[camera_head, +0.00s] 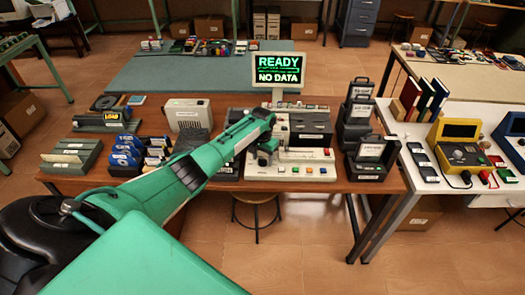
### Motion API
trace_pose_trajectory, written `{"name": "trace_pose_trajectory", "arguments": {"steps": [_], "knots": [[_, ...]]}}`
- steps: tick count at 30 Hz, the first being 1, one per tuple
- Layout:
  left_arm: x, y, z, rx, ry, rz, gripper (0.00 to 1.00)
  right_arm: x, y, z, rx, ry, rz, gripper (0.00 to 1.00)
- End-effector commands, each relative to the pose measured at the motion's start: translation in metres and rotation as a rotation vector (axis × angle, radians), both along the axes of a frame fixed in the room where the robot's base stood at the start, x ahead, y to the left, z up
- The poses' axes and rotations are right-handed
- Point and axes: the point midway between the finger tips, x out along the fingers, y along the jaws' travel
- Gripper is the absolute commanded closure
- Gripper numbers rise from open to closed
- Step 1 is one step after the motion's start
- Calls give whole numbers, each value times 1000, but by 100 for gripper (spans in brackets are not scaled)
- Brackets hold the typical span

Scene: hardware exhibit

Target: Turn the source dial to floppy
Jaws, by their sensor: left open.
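My left arm reaches in from the lower left, and my left gripper (266,156) is over the left part of the console, open. The source dial cannot be made out; the gripper and wrist cover that part of the console. Whether the fingers touch anything is too small to tell. My right gripper is not in view.
Dark cases (369,155) stand close on the console's right. A white table (420,199) with a yellow meter (457,154) is farther right. A stool (256,200) is under the table.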

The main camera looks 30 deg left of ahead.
Motion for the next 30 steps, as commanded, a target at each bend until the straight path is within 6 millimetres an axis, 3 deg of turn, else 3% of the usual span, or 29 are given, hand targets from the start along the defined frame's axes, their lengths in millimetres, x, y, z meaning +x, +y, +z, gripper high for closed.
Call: {"name": "trace_pose_trajectory", "arguments": {"steps": [5, 18, 24, 30], "knots": [[1, 1, 19, 0, -4, 0, 45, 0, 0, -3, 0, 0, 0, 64], [1, 1, 112, 1, -4, 0, 45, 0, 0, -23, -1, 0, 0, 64], [0, 1, 132, 1, -2, 0, 45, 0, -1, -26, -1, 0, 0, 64], [0, 0, 136, 0, -1, 0, 45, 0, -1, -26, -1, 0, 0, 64]]}}
